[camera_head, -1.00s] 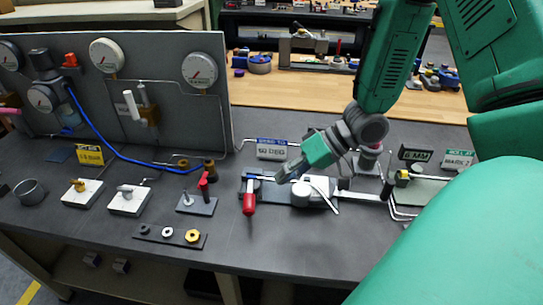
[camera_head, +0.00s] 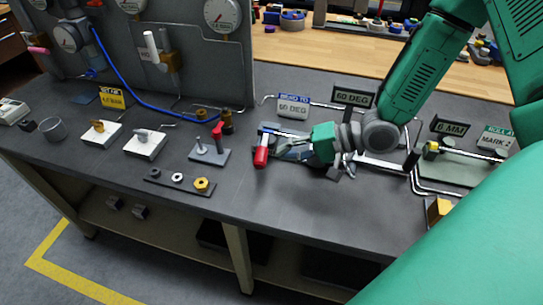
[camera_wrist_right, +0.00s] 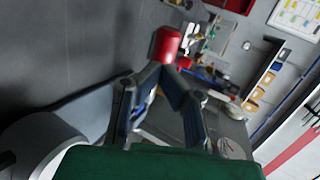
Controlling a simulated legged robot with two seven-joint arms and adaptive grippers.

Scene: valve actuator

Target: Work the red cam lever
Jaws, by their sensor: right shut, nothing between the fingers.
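The red cam lever (camera_head: 261,156) shows its red handle at the left end of a metal fixture on the dark bench, pointing toward the front edge. My right gripper (camera_head: 279,149) reaches in from the right, low over the fixture and just right of the red handle. In the right wrist view a red rounded piece (camera_wrist_right: 167,44), probably the handle, lies just past the fingertips of my gripper (camera_wrist_right: 158,76). The fingers are shut with nothing between them. I cannot tell whether they touch the handle. The gripper hides part of the fixture. My left gripper is out of view.
A smaller red-topped post (camera_head: 217,137) stands on a plate to the left. A strip with nuts (camera_head: 178,178) lies in front of it. The bench front below the handle is clear.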

